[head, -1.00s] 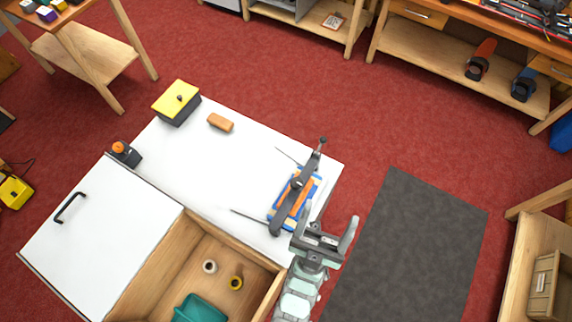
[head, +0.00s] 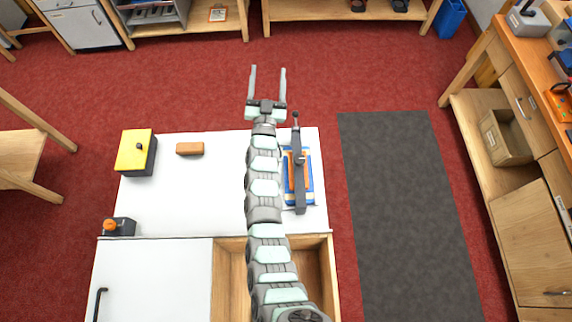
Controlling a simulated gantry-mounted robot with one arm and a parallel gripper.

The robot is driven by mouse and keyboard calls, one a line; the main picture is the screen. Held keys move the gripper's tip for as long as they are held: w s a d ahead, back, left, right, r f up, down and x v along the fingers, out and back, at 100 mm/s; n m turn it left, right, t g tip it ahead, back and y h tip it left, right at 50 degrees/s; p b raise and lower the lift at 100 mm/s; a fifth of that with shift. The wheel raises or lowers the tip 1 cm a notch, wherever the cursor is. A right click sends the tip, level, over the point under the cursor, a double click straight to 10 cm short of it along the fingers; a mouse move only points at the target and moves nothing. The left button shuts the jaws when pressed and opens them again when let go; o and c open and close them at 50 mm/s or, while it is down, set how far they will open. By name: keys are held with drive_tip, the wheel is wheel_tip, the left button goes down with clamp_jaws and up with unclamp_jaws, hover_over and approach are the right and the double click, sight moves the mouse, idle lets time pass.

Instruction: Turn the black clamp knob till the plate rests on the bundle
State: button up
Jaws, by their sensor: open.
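The dark grey clamp (head: 299,180) lies lengthwise over a blue and orange bundle (head: 310,178) at the right end of the white bench top. A small black knob (head: 295,115) stands at its far end, and a screw shows near the middle of the bar. I cannot tell the plate apart from the bar, or whether it touches the bundle. My gripper (head: 267,84) is open and empty, its two fingers pointing away past the bench's far edge, left of and beyond the knob. My arm crosses the bench just left of the clamp and hides part of the top.
A yellow-lidded box (head: 135,150), a brown block (head: 190,148) and an orange-topped black device (head: 119,227) stand on the bench top (head: 190,195). An open wooden compartment (head: 231,270) is at the front. A grey mat (head: 395,190) lies on the red floor to the right.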

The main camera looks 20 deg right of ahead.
drive_tip(key=w+a+f+n+g+y+b, duration=0.1)
drive_tip(key=w+f+g+y+b, duration=0.1)
drive_tip(key=w+f+y, duration=0.3)
drive_tip(key=w+f+n+g+b, duration=0.1)
drive_tip(key=w+f+n+b, duration=0.1)
drive_tip(key=w, duration=0.5)
drive_tip(key=n+g+y+b, duration=0.2)
drive_tip(key=n+g+b, duration=0.8)
drive_tip(key=g, duration=0.7)
hover_over(299, 158)
wheel_tip(299, 158, down, 17)
drive_tip(key=m, duration=0.1)
wheel_tip(299, 158, down, 8)
drive_tip(key=shift+s+f+b, duration=0.1)
drive_tip(key=shift+b, duration=0.6)
drive_tip(key=shift+f, duration=0.75)
drive_tip(key=c, duration=1.4)
